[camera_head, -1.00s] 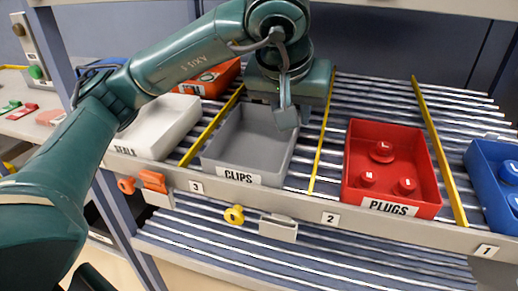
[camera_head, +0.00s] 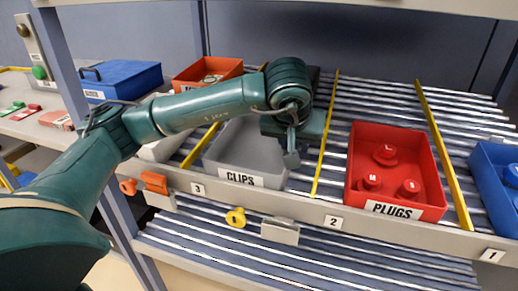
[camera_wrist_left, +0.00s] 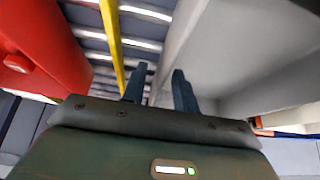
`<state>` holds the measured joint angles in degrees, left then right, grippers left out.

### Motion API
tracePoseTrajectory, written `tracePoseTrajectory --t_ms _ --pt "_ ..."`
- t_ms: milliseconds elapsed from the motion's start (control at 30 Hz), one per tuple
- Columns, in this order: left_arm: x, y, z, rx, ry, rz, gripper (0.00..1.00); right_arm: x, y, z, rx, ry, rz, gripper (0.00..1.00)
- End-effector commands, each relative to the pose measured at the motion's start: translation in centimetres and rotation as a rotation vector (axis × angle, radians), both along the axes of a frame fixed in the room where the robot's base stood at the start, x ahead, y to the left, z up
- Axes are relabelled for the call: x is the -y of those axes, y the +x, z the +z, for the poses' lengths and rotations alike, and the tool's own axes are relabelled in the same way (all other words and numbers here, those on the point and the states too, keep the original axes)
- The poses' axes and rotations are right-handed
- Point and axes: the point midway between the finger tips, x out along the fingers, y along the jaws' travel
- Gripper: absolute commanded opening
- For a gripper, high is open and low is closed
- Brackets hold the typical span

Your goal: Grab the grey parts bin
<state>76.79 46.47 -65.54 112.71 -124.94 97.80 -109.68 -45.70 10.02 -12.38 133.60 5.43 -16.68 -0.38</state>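The grey parts bin (camera_head: 228,158), labelled CLIPS, sits on the upper roller shelf in lane 3. It also shows in the left wrist view (camera_wrist_left: 255,45). My left gripper (camera_head: 291,158) points down at the bin's right wall, near its front right corner, and hides part of the interior. In the left wrist view my gripper's two fingers (camera_wrist_left: 160,80) are apart. The bin's wall runs between them, with one finger on the roller side and the other on the bin's inner side. Contact with the wall cannot be made out. My right gripper is not in view.
A red PLUGS bin (camera_head: 424,180) stands to the right past a yellow divider (camera_head: 325,135). A blue bin (camera_head: 487,165) is at far right. An orange bin (camera_head: 228,68) and a blue case (camera_head: 135,75) are behind left. The lower roller shelf (camera_head: 250,255) is clear.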

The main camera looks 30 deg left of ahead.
Motion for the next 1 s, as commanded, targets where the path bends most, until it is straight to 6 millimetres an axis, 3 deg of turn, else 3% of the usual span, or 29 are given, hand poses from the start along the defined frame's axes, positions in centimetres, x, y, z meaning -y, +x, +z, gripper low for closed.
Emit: tracePoseTrajectory --t_ms 267,633,1000 --pt "-0.01 0.21 -0.27 0.001 -0.001 -0.001 0.29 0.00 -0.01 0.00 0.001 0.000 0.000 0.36" --pt "0.01 0.19 -0.23 0.001 -0.001 -0.001 0.00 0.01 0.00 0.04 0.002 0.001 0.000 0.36" --pt "-0.01 0.19 -0.19 0.002 0.000 -0.001 0.00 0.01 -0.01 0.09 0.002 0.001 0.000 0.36"
